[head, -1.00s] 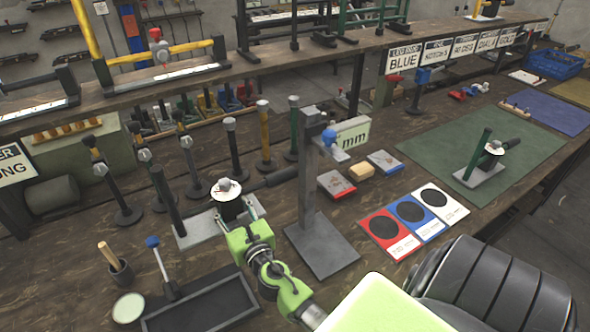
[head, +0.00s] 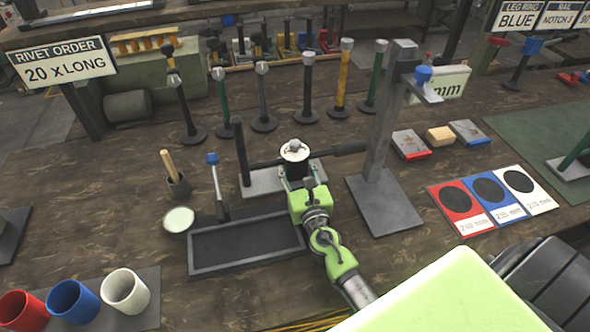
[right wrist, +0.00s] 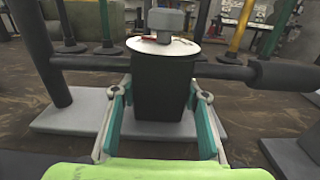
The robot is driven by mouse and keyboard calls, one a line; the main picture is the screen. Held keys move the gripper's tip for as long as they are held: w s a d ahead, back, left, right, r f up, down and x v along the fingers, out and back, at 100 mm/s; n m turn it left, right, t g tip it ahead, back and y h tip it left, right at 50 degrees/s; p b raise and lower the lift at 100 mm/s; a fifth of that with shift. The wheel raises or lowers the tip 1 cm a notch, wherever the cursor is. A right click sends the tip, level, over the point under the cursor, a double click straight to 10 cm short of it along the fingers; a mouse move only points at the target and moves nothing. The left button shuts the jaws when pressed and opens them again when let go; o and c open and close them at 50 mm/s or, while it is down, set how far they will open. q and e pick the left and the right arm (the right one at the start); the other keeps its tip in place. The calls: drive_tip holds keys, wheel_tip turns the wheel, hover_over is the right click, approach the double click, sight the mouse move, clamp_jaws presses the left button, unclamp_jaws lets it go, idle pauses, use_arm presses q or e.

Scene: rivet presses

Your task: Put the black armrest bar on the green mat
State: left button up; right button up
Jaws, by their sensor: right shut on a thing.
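The black armrest bar (head: 241,152) has an upright black post, a pale flat base, a black block under a white disc and a sideways bar with a thick grip. It stands upright among the bench tools, and shows in the right wrist view (right wrist: 48,50). My right gripper (right wrist: 161,88) is shut on its black block, one finger on each side. In the head view the right gripper (head: 296,180) partly hides the block and base. I cannot tell whether the base is lifted. The green mat (head: 535,130) is at the right, cut by the picture edge. My left gripper is not in view.
A tall grey stand (head: 384,205) is close on the right. A black tray (head: 245,245) lies in front. Several posts (head: 308,90) stand behind. Red, blue and white cards (head: 497,203) and small boxes (head: 410,145) lie towards the mat, which bears a green-posted piece (head: 578,153).

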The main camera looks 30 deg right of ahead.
drive_tip(key=shift+r, duration=0.15)
drive_tip(key=o, duration=1.3)
drive_tip(key=shift+f, duration=0.2)
drive_tip(key=shift+o, duration=1)
drive_tip(key=shift+r, duration=0.1)
